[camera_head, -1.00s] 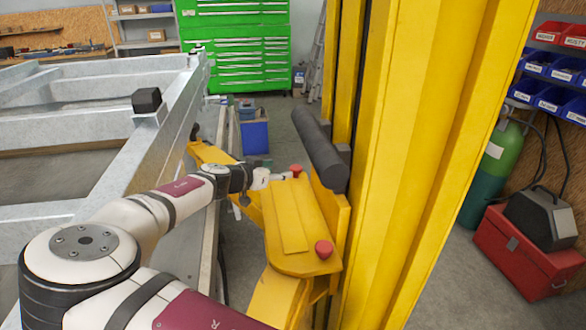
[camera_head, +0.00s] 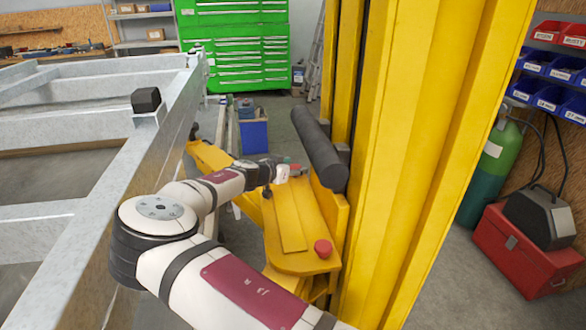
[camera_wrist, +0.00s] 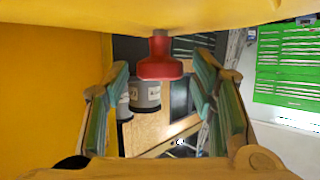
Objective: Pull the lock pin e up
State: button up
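A red knob (camera_wrist: 160,62), which looks like the head of a lock pin, shows upside down against yellow metal in the wrist view. My gripper (camera_wrist: 158,82) is open, with a green-padded finger on each side of the knob and gaps between. In the head view my gripper (camera_head: 293,171) is at the far end of the yellow lift arm (camera_head: 290,225), where it mostly covers this knob. A second red knob (camera_head: 323,249) stands at the near end of the arm, clear of my gripper. I cannot tell from any label which one is pin e.
A tall yellow post (camera_head: 420,150) rises right of the lift arm, with a dark padded cylinder (camera_head: 320,150) beside it. The grey trailer frame (camera_head: 150,175) runs along the left. A green tool cabinet (camera_head: 235,50) and blue bin (camera_head: 253,133) stand behind.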

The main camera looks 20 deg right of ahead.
aim_at(293, 168)
grip_shut()
jog(key=shift+r, duration=1.8)
jog(key=shift+o, duration=1)
grip_release()
jog(key=shift+a, duration=0.15)
jog(key=v, duration=1.1)
jog(key=shift+s+a, duration=0.25)
jog(key=shift+s, duration=0.1)
jog(key=shift+r, duration=0.1)
